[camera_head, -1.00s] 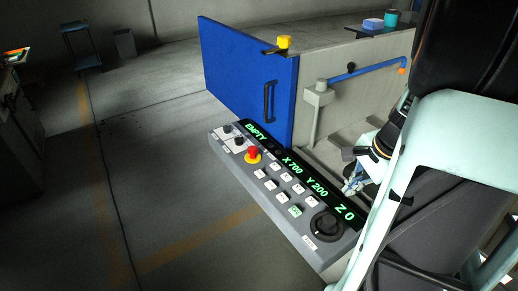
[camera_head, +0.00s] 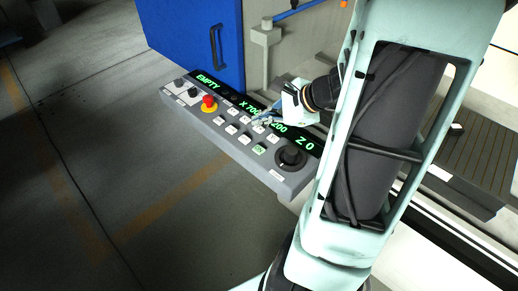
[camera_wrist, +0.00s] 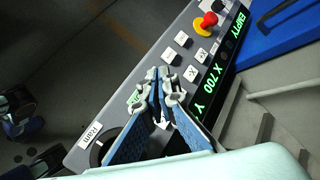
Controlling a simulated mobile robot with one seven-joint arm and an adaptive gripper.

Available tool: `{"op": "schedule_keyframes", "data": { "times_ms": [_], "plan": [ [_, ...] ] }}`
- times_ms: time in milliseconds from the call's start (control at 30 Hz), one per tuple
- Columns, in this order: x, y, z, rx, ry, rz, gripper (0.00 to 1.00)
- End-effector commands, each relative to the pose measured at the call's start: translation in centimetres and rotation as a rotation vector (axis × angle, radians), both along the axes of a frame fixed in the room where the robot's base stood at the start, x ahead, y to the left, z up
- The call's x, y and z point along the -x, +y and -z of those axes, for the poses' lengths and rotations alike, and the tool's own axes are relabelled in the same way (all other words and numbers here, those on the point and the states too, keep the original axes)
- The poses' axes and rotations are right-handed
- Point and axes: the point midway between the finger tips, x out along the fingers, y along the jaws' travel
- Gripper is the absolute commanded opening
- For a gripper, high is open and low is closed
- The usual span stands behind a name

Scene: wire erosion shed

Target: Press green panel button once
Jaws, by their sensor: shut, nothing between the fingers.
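The grey control panel (camera_head: 240,150) carries rows of white buttons and one green button (camera_head: 259,149) near its front edge, left of the black knob (camera_head: 291,156). My gripper (camera_head: 266,117) is shut and empty, over the panel's display and upper buttons, behind the green button in the head view. In the wrist view my shut gripper (camera_wrist: 158,82) points across the panel, and the green button (camera_wrist: 133,97) shows just left of the fingers, partly hidden by them. I cannot tell how high the fingertips are above the panel.
A red mushroom button (camera_head: 209,102) on a yellow base sits toward the panel's left end. The lit display (camera_head: 208,81) reads EMPTY, X 700, Y 200 and Z 0, partly covered by my gripper. A blue door (camera_head: 195,40) stands behind. Floor in front is clear.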

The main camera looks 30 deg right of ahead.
Motion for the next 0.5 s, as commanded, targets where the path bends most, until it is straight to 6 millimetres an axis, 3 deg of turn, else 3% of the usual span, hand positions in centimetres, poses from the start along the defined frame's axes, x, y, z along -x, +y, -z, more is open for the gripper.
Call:
{"op": "schedule_keyframes", "data": {
  "times_ms": [267, 500],
  "plan": [
    [0.0, 0.0, 0.5, 0.001, 0.001, 0.0, 0.0],
    [0.0, 0.0, 2.7, 0.001, 0.001, -0.002, 0.0]
  ]
}}
